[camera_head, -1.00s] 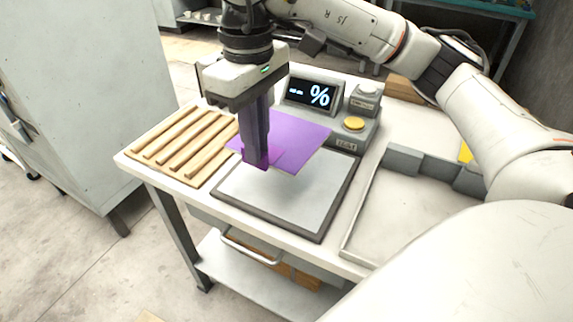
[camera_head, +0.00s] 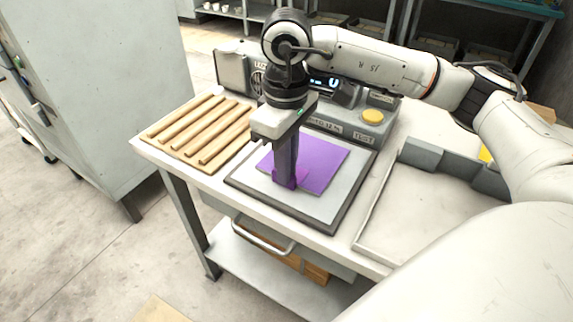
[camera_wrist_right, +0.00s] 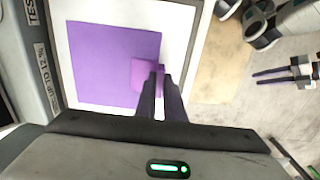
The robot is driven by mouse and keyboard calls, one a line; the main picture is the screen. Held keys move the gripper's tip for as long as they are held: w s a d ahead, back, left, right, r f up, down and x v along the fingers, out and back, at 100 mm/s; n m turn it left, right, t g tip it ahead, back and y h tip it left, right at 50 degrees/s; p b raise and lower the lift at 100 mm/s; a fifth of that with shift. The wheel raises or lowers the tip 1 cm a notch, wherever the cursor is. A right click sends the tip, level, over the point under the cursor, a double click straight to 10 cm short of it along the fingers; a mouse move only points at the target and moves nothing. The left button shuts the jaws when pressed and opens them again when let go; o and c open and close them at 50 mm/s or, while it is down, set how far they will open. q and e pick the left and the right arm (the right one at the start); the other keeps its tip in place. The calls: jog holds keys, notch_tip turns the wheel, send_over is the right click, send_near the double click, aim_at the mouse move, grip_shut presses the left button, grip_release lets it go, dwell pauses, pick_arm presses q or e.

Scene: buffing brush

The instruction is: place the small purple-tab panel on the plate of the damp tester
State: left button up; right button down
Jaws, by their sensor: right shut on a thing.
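The purple panel (camera_head: 325,165) is a thin square with a small brighter purple tab on its near left edge. My right gripper (camera_head: 287,183) points down and is shut on the tab. The panel is over the pale plate (camera_head: 310,205) of the damp tester (camera_head: 340,126), inside its dark rim; I cannot tell whether it lies flat on it. In the right wrist view the panel (camera_wrist_right: 108,62) lies within the white plate (camera_wrist_right: 180,30), and the fingers (camera_wrist_right: 160,95) close on the tab.
A slatted wooden rack (camera_head: 205,128) stands left of the plate. A shallow grey tray (camera_head: 400,215) is at the right on the white table. The tester's yellow button (camera_head: 373,116) is behind the plate. A grey cabinet (camera_head: 110,90) stands at the left.

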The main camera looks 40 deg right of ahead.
jog(key=shift+f, duration=0.15)
jog(key=c, duration=1.9)
grip_release()
pick_arm(q)
jog(key=shift+w, duration=0.2)
pick_arm(e)
jog(key=shift+o, duration=0.2)
jog(key=shift+r, duration=0.5)
pick_arm(q)
jog(key=shift+r+p, duration=0.7)
jog(key=shift+p, duration=0.1)
pick_arm(e)
notch_tip(320, 180, up, 11)
jog(key=shift+r, duration=0.2)
